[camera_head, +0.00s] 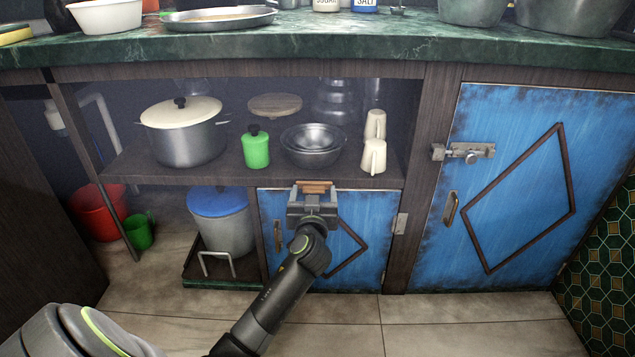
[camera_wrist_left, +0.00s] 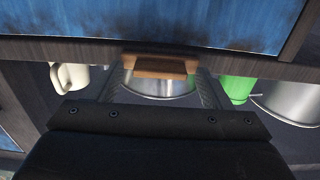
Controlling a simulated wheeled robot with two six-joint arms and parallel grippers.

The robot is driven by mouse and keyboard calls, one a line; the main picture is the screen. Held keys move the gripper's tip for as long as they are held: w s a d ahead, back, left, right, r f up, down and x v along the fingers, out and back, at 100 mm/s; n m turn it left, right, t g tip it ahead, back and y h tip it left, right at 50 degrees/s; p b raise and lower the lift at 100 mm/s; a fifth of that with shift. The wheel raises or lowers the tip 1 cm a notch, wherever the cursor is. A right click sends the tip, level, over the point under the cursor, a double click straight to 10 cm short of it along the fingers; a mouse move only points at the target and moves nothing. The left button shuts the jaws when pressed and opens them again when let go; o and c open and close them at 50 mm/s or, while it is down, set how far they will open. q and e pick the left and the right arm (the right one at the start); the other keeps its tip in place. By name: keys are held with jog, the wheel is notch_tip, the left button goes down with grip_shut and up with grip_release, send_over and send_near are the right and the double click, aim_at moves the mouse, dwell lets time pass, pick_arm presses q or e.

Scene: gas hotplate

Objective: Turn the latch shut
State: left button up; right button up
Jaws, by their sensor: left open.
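A small wooden latch (camera_head: 316,186) sits on the shelf edge just above the small lower blue door (camera_head: 350,262). It lies level, lengthwise along the edge. In the left wrist view, the latch (camera_wrist_left: 158,66) shows between my two fingertips, with the blue door (camera_wrist_left: 160,20) at the top of that upside-down picture. My left gripper (camera_head: 313,197) is open in front of the latch, one finger on each side of it. I cannot tell whether the fingers touch it. The gripper and arm hide part of the door. My right gripper is in neither view.
The larger blue door (camera_head: 520,190) at right carries a metal slide bolt (camera_head: 465,152). On the open shelf above stand a pot (camera_head: 186,145), a green canister (camera_head: 255,150), metal bowls (camera_head: 313,150) and cream mugs (camera_head: 374,155). A lidded bin (camera_head: 222,230) stands left of the small door.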

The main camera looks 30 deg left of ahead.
pick_arm(q)
jog(key=shift+w+a, duration=0.1)
jog(key=shift+w, duration=0.05)
jog(key=shift+r, duration=0.1)
jog(key=shift+c, duration=0.3)
jog(key=c, duration=0.9)
